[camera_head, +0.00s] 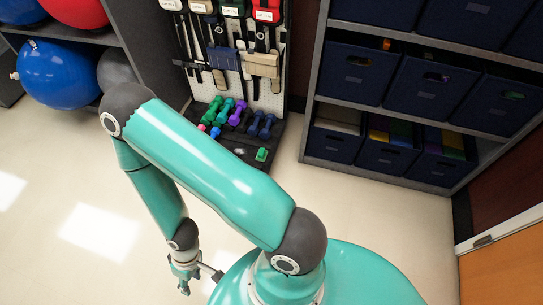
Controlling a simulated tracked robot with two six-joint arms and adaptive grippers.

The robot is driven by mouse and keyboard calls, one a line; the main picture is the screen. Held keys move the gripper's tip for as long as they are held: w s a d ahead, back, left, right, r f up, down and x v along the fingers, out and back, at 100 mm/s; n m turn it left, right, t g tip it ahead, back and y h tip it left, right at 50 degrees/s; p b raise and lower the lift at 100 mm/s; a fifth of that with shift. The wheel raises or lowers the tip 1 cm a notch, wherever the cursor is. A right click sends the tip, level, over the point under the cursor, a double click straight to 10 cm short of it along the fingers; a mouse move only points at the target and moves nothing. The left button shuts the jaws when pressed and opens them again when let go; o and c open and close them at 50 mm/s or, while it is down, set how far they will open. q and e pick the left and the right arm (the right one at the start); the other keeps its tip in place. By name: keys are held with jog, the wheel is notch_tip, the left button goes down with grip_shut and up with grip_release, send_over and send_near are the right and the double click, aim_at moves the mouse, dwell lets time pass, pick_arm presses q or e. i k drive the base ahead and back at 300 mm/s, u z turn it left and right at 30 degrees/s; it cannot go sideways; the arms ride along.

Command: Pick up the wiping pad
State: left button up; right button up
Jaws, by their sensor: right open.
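I cannot make out a wiping pad for certain. A small green object (261,154) lies at the front right of the dark rack base; it is too small to tell what it is. My right gripper (193,279) hangs low over the pale floor at the lower left of centre, small in the view. It is open and nothing shows between its fingers. It is well apart from the rack and the green object. My left gripper is not in view.
A rack (250,100) holds straps and coloured dumbbells (228,110). Shelves with dark blue bins (355,77) stand at the right. Large exercise balls (58,75) sit on a shelf at the left. An orange-brown surface (505,275) is at the lower right. The floor (100,215) is clear.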

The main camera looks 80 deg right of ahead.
aim_at(261, 156)
jog(key=z, duration=0.05)
jog(key=i, duration=0.15)
jog(key=z, duration=2)
jog(key=i, duration=0.9)
jog(key=u, duration=0.25)
jog(key=k, duration=0.9)
jog(key=z, duration=0.15)
jog(key=i, duration=1.35)
jog(key=u, duration=0.05)
